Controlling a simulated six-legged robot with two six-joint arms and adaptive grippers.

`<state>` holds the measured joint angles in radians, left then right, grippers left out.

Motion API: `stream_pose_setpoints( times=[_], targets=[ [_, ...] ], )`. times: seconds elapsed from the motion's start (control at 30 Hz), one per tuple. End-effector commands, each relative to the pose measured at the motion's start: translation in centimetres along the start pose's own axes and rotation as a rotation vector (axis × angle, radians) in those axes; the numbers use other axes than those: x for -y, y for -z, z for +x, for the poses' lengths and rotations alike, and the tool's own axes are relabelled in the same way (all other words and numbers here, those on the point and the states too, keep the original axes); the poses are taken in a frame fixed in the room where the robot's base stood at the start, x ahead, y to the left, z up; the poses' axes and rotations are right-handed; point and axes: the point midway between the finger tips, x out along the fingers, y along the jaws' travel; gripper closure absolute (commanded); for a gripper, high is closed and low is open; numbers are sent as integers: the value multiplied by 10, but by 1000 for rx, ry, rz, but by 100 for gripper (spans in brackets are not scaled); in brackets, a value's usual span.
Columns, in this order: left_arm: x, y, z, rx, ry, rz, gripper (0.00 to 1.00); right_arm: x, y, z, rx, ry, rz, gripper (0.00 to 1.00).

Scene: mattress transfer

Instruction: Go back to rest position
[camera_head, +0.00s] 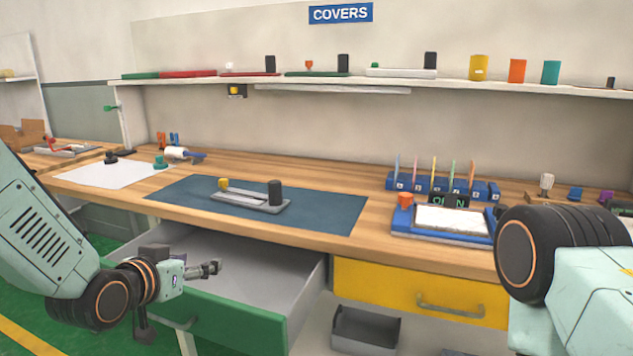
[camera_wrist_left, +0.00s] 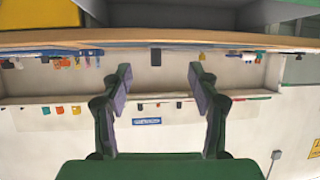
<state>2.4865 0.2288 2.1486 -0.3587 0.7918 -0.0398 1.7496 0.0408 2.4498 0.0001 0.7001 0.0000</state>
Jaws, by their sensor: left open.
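My left gripper (camera_head: 207,269) is in front of the bench at the lower left, over the open green-fronted drawer (camera_head: 235,318). In the left wrist view its two fingers (camera_wrist_left: 160,82) are spread apart with nothing between them. That view is upside down and shows the bench edge, the wall and the shelf beyond the fingers. My right arm comes in at the lower right of the head view, but its gripper is out of the frame.
A dark blue mat (camera_head: 325,212) on the wooden bench bears a grey tray device (camera_head: 262,206). A blue-framed tray (camera_head: 402,222) stands to the right. The yellow drawer (camera_head: 385,289) is shut. A grey bin (camera_head: 366,331) sits below. The green drawer juts out near my left gripper.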

Motion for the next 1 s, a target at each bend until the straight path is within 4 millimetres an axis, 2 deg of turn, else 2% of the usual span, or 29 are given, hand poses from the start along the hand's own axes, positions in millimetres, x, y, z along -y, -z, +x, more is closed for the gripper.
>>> stream_pose_setpoints(
  times=[0.03, 0.27, 0.37, 0.47, 0.57, 0.67, 0.8, 0.9, 1.0],
  targets=[
    [0, -18, -5, 48, 18, -38, 39, 0, 0, 0, 0, 0, -1, 35],
    [-6, -87, -14, 208, 55, -108, 39, 0, 0, 0, 0, 0, -1, 35],
    [-11, -125, -22, 291, 71, -134, 39, 0, 0, 0, -1, 0, -1, 35],
    [-16, -171, -36, 396, 91, -162, 39, 0, 0, 0, -1, 0, -1, 35],
    [-24, -227, -60, 530, 114, -189, 39, 0, 0, 0, 0, 0, -1, 35],
    [-33, -284, -92, 674, 139, -212, 39, 0, 0, 0, 0, 0, -1, 35],
    [-48, -356, -147, 876, 166, -227, 39, 0, 0, 0, 0, 0, -1, 35],
    [-58, -396, -186, 1000, 174, -226, 39, 0, 0, 0, 0, 0, -1, 35],
    [-66, -423, -215, 1087, 167, -219, 39, 0, 0, 0, 0, 0, -1, 35]
  ],
)
